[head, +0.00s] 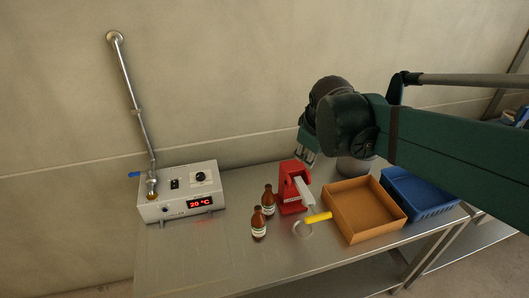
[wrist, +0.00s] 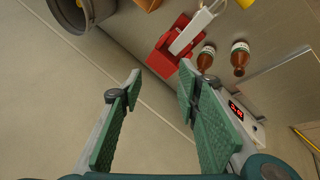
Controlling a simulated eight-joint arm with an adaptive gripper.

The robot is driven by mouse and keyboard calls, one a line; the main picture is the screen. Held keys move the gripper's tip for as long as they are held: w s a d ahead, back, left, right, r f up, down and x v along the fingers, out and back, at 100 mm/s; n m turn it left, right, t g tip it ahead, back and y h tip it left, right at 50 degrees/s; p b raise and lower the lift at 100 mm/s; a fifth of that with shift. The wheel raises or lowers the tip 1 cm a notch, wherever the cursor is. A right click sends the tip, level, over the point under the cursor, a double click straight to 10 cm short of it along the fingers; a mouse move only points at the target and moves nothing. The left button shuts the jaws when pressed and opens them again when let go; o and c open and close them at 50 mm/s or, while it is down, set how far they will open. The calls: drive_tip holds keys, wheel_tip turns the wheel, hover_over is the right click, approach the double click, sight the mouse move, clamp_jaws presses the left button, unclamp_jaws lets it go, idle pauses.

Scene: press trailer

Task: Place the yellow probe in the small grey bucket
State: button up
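A bright yellow handle (head: 318,217) lies on the metal table in front of the red press, beside a pale round loop; I cannot tell whether this is the yellow probe. A yellow piece (wrist: 245,3) is cut by the top edge in the wrist view, and a thin yellow stick (wrist: 305,138) shows at its right edge. The grey bucket (head: 355,166) stands behind the cardboard box, partly hidden by my arm; it also shows at the top left of the wrist view (wrist: 106,10). My gripper (head: 309,150) is open and empty above the table near the press (wrist: 160,72).
The red press (head: 290,190) stands mid-table with two brown bottles (head: 258,224) to its left. A white device (head: 180,190) with a red display and a metal pipe is further left. An open cardboard box (head: 385,228) and a blue crate (head: 440,205) are right. The front left table is clear.

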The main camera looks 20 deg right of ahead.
drive_tip(key=s+a+f+m+y, duration=0.1)
drive_tip(key=s+a+f+m, duration=0.1)
drive_tip(key=s+a, duration=0.3)
drive_tip(key=s+a+f+m+t+y, duration=0.1)
drive_tip(key=s+a+m, duration=0.4)
drive_tip(key=s, duration=0.5)
drive_tip(key=shift+f, duration=0.6)
wheel_tip(320, 180, down, 8)
drive_tip(key=b, duration=0.7)
drive_tip(key=shift+r, duration=0.25)
